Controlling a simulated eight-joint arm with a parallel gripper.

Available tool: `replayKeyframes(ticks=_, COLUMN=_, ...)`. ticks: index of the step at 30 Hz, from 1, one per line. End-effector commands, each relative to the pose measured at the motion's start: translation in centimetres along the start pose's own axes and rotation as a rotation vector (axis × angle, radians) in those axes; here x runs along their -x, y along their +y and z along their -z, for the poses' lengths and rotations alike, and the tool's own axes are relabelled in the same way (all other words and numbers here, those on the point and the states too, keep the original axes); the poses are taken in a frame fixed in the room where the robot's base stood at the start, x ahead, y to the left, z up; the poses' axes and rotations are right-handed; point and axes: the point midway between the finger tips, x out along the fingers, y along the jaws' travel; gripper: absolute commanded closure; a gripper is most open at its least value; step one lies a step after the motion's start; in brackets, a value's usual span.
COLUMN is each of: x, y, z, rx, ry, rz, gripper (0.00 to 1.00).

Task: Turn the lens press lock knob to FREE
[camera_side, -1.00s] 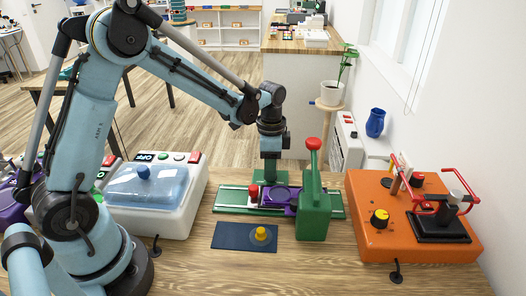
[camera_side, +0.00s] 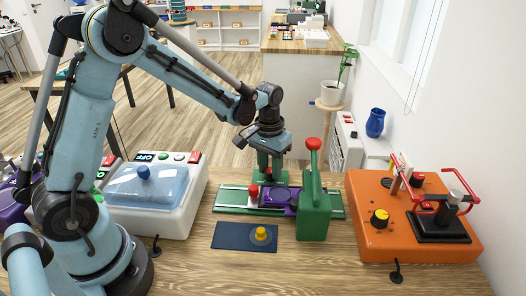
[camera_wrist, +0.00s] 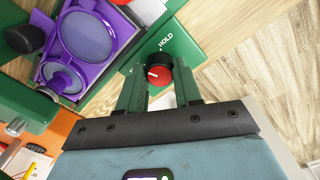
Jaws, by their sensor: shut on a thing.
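The lens press is a green machine with a purple slide (camera_wrist: 88,38) and a red-knobbed green lever block (camera_side: 314,213), in the middle of the table. Its lock knob (camera_wrist: 159,75), red-capped with a black collar, is on a green plate in the wrist view. The word HOLD is printed just beyond it. The white mark on the cap points left, away from HOLD. No FREE label shows. My gripper (camera_wrist: 158,84) is shut on the knob, a green finger on each side.
A white box with a blue lid (camera_side: 150,184) stands left. An orange machine with red handles (camera_side: 372,236) stands right. A navy mat (camera_side: 229,237) bearing a yellow-knobbed piece (camera_side: 261,234) lies in front of the press. Bare table shows at the front.

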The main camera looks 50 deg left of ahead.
Motion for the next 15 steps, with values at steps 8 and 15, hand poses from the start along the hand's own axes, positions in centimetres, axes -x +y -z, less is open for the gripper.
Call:
replayKeyframes(ticks=8, x=-0.01, y=0.06, z=0.00, rx=0.217, ry=0.010, rz=-0.001, gripper=0.97)
replayKeyframes(ticks=15, x=-0.01, y=0.07, z=-0.01, rx=0.340, ry=0.013, rz=-0.001, gripper=0.97)
